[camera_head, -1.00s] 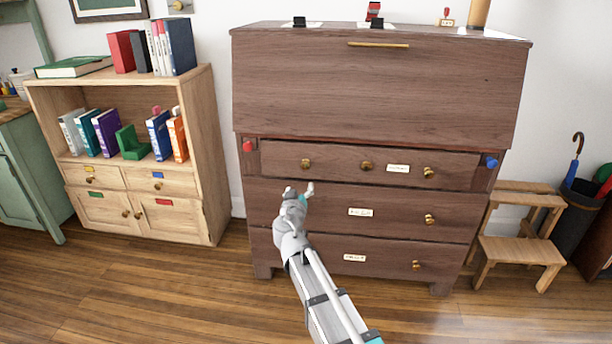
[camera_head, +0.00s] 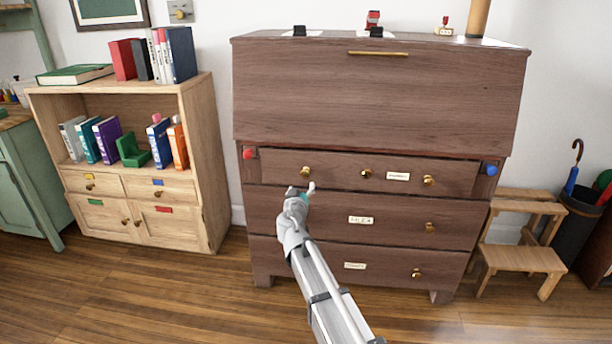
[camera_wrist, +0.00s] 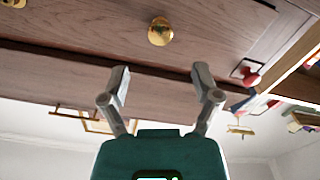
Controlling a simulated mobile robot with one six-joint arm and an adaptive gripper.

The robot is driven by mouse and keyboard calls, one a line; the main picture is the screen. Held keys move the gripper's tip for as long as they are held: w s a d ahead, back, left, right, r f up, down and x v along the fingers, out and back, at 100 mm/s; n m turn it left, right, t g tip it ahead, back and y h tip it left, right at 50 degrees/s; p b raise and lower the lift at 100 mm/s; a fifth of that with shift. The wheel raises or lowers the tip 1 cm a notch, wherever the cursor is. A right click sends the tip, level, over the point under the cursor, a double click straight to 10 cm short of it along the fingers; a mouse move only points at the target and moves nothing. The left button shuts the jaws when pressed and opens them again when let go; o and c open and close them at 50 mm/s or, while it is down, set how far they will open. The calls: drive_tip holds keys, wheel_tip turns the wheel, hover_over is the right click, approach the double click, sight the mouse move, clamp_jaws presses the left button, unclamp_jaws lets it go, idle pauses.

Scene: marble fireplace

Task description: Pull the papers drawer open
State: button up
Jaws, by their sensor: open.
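The dark wood bureau (camera_head: 300,215) has three stacked drawers, all looking shut, each with a pale label too small to read. I cannot tell which is the papers drawer. My gripper (camera_head: 301,189) is open and empty, just below the left knob in the head view. In the wrist view, a brass knob (camera_wrist: 160,31) lies beyond my spread fingertips (camera_wrist: 161,78), centred between them and apart from them. The left knobs of the lower drawers do not show.
The closed slanted front (camera_head: 375,95) overhangs the drawers. A red knob (camera_head: 249,153) and a blue knob (camera_head: 491,170) flank the top drawer. A low bookcase (camera_head: 215,150) stands left, a step stool (camera_head: 520,255) right. The floor in front is clear.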

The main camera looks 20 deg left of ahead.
sight(305, 175)
drive_tip(key=x, duration=0.9)
clamp_jaws()
idle(0.4)
